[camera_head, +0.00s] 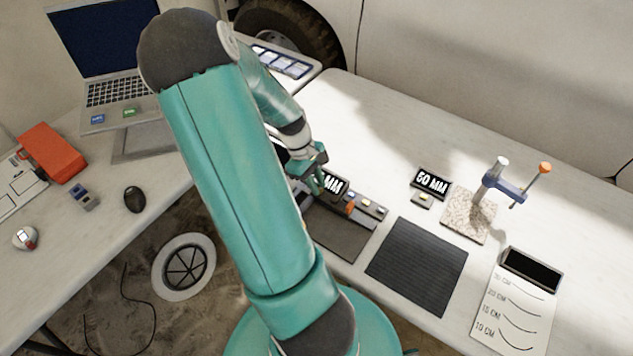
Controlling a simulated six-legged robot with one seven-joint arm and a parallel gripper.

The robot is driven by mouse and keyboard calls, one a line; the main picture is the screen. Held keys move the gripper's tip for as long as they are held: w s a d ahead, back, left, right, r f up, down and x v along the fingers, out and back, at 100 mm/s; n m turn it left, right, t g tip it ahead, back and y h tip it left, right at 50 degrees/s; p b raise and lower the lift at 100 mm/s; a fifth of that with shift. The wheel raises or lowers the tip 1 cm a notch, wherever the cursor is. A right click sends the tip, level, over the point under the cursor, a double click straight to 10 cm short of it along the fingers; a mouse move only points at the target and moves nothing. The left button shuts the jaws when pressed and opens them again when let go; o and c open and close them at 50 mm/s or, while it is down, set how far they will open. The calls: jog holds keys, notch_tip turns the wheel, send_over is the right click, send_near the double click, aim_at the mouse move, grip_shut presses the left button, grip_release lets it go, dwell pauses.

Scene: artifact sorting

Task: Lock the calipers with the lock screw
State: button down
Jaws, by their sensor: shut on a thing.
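My gripper (316,184) is low over the table, at the left end of a dark display (334,185) of which only the letters "MM" show. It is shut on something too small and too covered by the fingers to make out. Right of the fingers, a grey tool with an orange part (350,207) and small dark and light pieces lies along the back of a dark mat (340,234); it may be the calipers, but I cannot tell. I cannot pick out the lock screw. My arm covers the area to the left of the gripper.
A "50 MM" display (431,182), a small block (423,201) and a speckled plate (469,216) with a blue stand (503,185) stand to the right. A ribbed black mat (418,266) is bare. A marked sheet (513,312) lies at the front right.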

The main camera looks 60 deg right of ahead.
jog(key=shift+d, duration=0.1)
jog(key=m+y, duration=0.1)
jog(key=m, duration=0.2)
jog(key=m+t+y, duration=0.1)
jog(key=m, duration=0.1)
jog(key=shift+s+d+m, duration=0.15)
jog(key=shift+d+m, duration=0.05)
jog(key=shift+m, duration=0.2)
jog(key=m, duration=0.2)
jog(key=m+t+y, duration=0.1)
jog(key=m, duration=0.3)
jog(key=shift+s+d+t+y, duration=0.15)
jog(key=shift+s+t+y, duration=0.15)
jog(key=shift+t, duration=0.1)
jog(key=m+t, duration=0.1)
jog(key=m, duration=0.2)
jog(key=m+t, duration=0.1)
jog(key=m, duration=0.2)
jog(key=shift+s+m+t, duration=0.2)
jog(key=shift+m+t, duration=0.1)
jog(key=m+t, duration=0.1)
jog(key=m, duration=0.4)
jog(key=shift+s+t+h, duration=0.2)
jog(key=shift+t+h, duration=0.2)
jog(key=c, duration=1.3)
grip_release()
jog(key=shift+r, duration=0.1)
